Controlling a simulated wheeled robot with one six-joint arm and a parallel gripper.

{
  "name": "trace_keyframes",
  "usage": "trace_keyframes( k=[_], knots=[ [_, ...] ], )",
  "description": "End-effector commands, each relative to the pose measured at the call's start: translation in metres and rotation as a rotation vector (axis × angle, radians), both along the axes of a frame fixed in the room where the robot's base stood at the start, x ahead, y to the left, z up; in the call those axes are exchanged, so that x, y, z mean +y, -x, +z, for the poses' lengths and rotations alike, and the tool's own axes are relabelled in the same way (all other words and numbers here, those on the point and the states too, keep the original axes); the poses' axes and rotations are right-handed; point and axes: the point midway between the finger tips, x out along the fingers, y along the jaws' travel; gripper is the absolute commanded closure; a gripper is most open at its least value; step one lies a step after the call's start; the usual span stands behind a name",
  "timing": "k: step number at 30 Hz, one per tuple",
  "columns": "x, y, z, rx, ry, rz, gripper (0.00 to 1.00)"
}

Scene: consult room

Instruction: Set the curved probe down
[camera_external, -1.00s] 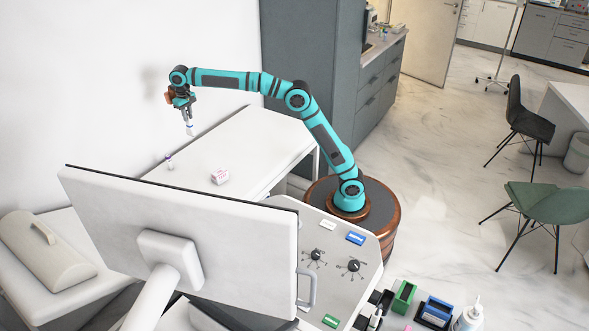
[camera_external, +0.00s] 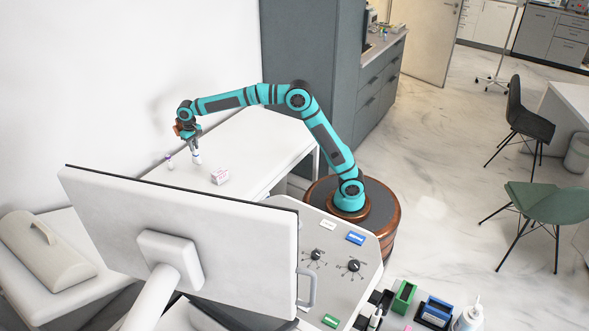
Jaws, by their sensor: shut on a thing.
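My gripper (camera_external: 193,145) points down over the white table (camera_external: 258,136) against the wall. It is shut on the curved probe (camera_external: 197,158), a small white piece hanging below the fingers. The probe is close above the tabletop; I cannot tell whether its lower end touches. The probe's curve is too small to make out.
A small bottle with a purple cap (camera_external: 169,162) stands left of the probe. A pink and white box (camera_external: 220,176) lies to its lower right. A large monitor (camera_external: 190,235) stands in front of the table. The table's right part is clear.

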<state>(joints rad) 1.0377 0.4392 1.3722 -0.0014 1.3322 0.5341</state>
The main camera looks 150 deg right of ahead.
Motion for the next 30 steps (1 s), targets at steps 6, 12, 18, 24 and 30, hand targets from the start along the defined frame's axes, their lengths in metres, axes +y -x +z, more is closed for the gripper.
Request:
trace_keyframes(
  k=[6, 12, 18, 24, 30],
  knots=[
    [0.0, 0.0, -0.013, -0.001, 0.001, 0.0, 0.96],
    [0.0, 0.0, -0.038, 0.0, 0.0, 0.0, 0.96],
    [0.0, 0.0, -0.043, -0.001, 0.002, 0.0, 0.96],
    [0.0, 0.0, -0.045, -0.001, 0.001, 0.0, 0.96],
    [0.0, 0.0, -0.046, -0.001, 0.001, 0.0, 0.56]
  ],
)
